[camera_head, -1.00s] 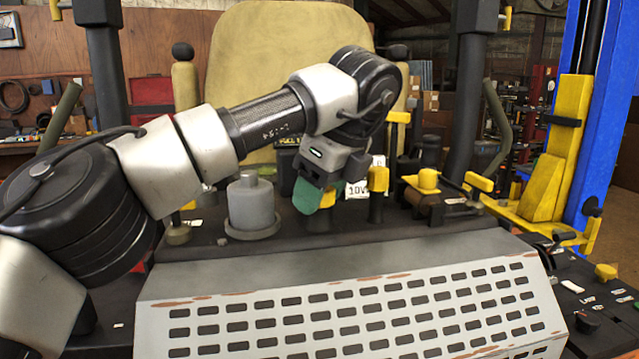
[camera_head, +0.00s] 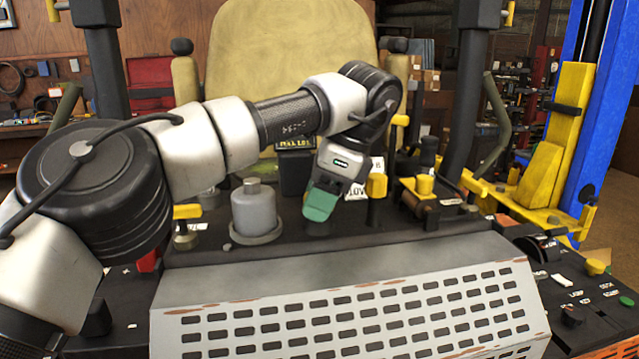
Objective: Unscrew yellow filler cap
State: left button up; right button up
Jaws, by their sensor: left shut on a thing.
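My left gripper (camera_head: 320,204) is pointed down over the black top deck, right of the grey capped cylinder (camera_head: 255,208). It is shut, with a green finger pad broad side toward me. What it holds is hidden behind the pad; it stands where a yellow top showed just before, so I take it to be the yellow filler cap. Another yellow knob (camera_head: 376,186) on a dark stem stands close to the right of the gripper. My right gripper is out of view.
A tan seat (camera_head: 290,50) rises behind the gripper. A black box (camera_head: 294,172) is just behind it. A perforated grey panel (camera_head: 350,310) slopes down in front. Yellow levers stand at the right, near a blue lift post (camera_head: 615,100).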

pick_arm(q)
jog(key=shift+r+n+g+p, duration=0.25)
jog(key=shift+n+g+p, duration=0.15)
jog(key=shift+n+p, duration=0.4)
jog(key=shift+n, duration=0.4)
jog(key=shift+f, duration=0.15)
